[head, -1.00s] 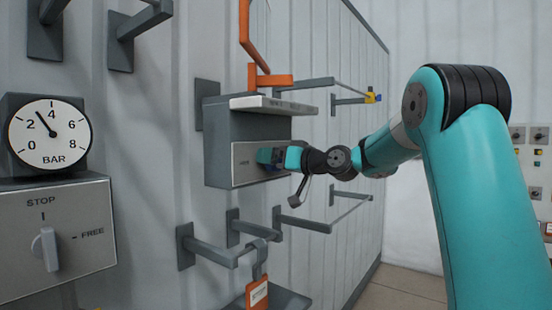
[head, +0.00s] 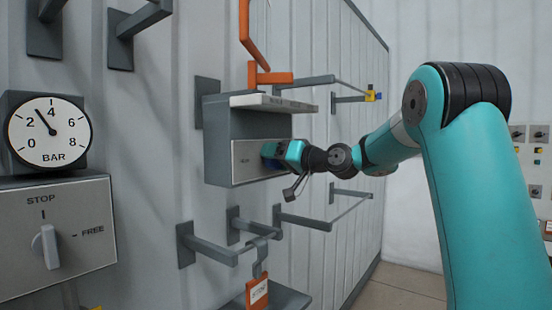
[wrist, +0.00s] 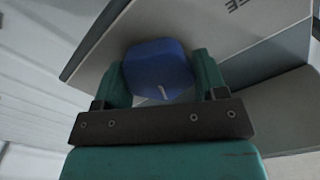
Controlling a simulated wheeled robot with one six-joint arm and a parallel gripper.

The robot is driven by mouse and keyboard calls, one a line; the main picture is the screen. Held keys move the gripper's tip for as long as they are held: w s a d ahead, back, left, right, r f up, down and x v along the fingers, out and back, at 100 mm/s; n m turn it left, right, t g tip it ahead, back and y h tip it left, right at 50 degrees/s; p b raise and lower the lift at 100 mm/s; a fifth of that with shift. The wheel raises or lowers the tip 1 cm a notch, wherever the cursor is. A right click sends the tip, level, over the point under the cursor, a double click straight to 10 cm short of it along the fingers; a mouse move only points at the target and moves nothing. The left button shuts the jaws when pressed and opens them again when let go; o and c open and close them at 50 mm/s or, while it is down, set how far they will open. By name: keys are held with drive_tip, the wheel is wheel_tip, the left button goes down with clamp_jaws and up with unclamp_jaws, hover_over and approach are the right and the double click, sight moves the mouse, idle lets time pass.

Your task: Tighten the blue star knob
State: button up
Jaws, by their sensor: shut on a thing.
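The blue star knob (wrist: 158,68) sits on the front of a grey box and shows between my gripper's two teal fingers in the wrist view. A short pale mark is visible on the knob's near side. My gripper (wrist: 162,82) is shut on the knob, with a finger on each side. In the head view my gripper (head: 278,152) reaches the light front panel of the grey box (head: 228,125) from the right. The knob is mostly hidden there behind the fingers.
An orange bracket (head: 270,77) stands above the box's shelf. Grey arms (head: 210,250) jut from the wall below, one carrying an orange tag (head: 257,292). A pressure gauge (head: 48,132) and a STOP/FREE switch (head: 45,247) are at left.

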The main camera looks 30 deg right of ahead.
drive_tip(key=m+p, duration=0.1)
drive_tip(key=m, duration=0.3)
drive_tip(key=shift+m, duration=0.3)
drive_tip(key=m+p, duration=0.2)
drive_tip(key=m, duration=0.2)
drive_tip(key=shift+d+m, duration=0.1)
drive_tip(key=shift+m, duration=0.2)
drive_tip(key=m+p, duration=0.4)
drive_tip(key=m, duration=0.1)
drive_tip(key=shift+f+m+p, duration=0.25)
drive_tip(key=shift+m+p, duration=1.1)
drive_tip(key=shift+m, duration=0.45)
drive_tip(key=o, duration=0.9)
drive_tip(key=shift+o, duration=0.2)
drive_tip(key=shift+f, duration=0.1)
